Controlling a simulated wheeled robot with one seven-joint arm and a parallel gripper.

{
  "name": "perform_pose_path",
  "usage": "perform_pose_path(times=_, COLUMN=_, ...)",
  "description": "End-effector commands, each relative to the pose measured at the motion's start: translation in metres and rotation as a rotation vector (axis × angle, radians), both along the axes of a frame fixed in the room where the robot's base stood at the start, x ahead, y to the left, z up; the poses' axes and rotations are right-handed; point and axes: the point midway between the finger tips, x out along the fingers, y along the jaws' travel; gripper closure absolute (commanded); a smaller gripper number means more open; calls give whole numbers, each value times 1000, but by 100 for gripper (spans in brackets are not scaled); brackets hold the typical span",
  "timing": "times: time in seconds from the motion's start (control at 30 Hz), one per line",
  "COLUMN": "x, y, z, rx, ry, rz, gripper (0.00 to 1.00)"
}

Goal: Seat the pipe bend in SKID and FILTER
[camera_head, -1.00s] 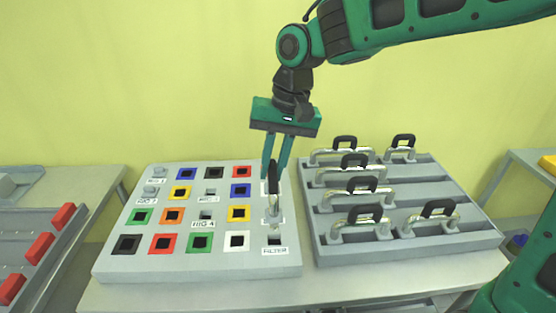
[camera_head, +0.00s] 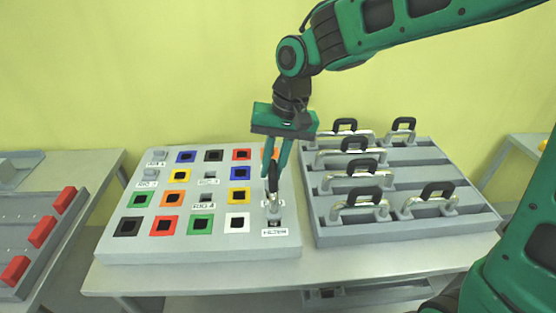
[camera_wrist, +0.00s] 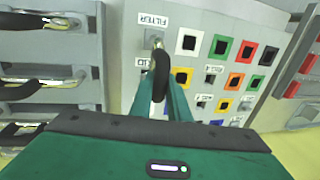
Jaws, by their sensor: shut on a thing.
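My gripper (camera_head: 273,180) is shut on the black handle of a silver pipe bend (camera_head: 274,203), above the right column of the grey socket board (camera_head: 120,251). The black handle (camera_wrist: 161,75) stands between my fingers in the wrist view. One metal end of the bend (camera_wrist: 153,37) shows at the socket by the FILTER label (camera_wrist: 153,20). The FILTER label (camera_head: 275,232) also shows in the head view. A partly covered label (camera_wrist: 143,62), seemingly SKID, lies beside the bend. The far end is hidden by my fingers; I cannot tell whether either end is in its socket.
A grey rack (camera_head: 407,235) to the right holds several handled pipe pieces (camera_head: 360,206). Coloured square sockets (camera_head: 200,224) fill the board left of my gripper. Red blocks (camera_head: 42,231) lie on another table at the far left.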

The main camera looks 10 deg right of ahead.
Motion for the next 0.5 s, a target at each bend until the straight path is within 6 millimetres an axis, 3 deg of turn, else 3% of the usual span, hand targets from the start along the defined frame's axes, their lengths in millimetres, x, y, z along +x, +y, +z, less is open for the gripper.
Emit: perform_pose_path(times=0.5, x=0, y=0, z=-23, rx=0, ry=0, rz=0, gripper=100)
